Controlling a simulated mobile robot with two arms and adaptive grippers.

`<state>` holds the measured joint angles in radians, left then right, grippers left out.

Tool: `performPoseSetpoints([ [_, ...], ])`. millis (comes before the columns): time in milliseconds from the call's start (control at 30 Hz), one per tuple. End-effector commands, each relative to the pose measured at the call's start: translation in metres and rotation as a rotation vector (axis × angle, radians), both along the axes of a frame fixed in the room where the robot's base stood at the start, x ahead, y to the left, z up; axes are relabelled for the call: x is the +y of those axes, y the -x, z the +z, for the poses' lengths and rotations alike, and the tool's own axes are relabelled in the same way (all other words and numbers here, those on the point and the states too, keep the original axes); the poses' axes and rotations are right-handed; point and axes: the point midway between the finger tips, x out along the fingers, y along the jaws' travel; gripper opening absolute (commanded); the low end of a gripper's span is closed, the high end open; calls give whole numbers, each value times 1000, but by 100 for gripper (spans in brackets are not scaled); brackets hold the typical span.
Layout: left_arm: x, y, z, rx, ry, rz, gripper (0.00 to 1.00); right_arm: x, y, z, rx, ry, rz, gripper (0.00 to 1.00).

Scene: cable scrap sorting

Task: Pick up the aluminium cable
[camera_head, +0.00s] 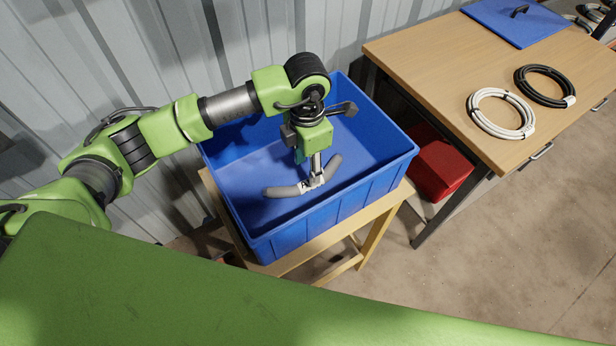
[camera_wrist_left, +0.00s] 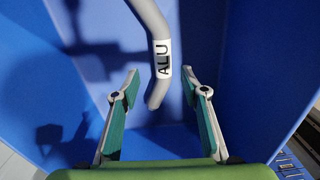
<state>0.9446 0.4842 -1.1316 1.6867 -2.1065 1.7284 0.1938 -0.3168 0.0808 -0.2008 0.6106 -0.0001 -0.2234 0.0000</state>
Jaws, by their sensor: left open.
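The aluminium cable (camera_head: 285,191) is a short, bent grey piece inside the blue bin (camera_head: 335,199). In the left wrist view the cable (camera_wrist_left: 150,20) carries a white label reading "ALU" (camera_wrist_left: 162,58). My left gripper (camera_head: 312,184) points down into the bin over the middle of the cable. In the left wrist view the open left gripper (camera_wrist_left: 165,88) has one finger on either side of the cable's lower end, with space between the fingers and the cable. Whether the fingers are at the cable's height is hard to tell. My right gripper is not in view.
The blue bin stands on a wooden stand (camera_head: 379,222) beside a corrugated wall (camera_head: 120,50). A wooden table (camera_head: 440,55) at the right holds a white cable coil (camera_head: 484,124), a black coil (camera_head: 547,101) and a blue panel (camera_head: 500,18). A red bin (camera_head: 444,168) sits below the table.

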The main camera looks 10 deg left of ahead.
Motion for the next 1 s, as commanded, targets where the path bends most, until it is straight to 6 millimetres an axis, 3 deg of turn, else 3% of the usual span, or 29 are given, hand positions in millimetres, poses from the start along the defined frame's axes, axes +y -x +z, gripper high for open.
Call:
performPoseSetpoints([
  [267,-5,2,-23,6,-1,-1,41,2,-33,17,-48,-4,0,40],
  [500,-7,1,-55,1,0,0,41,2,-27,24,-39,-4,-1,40],
  [767,-7,0,-59,0,0,-2,41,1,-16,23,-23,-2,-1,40],
  [933,-7,0,-59,0,0,-1,0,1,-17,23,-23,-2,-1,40],
  [1000,-7,0,-58,0,0,-1,0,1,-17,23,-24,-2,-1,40],
])
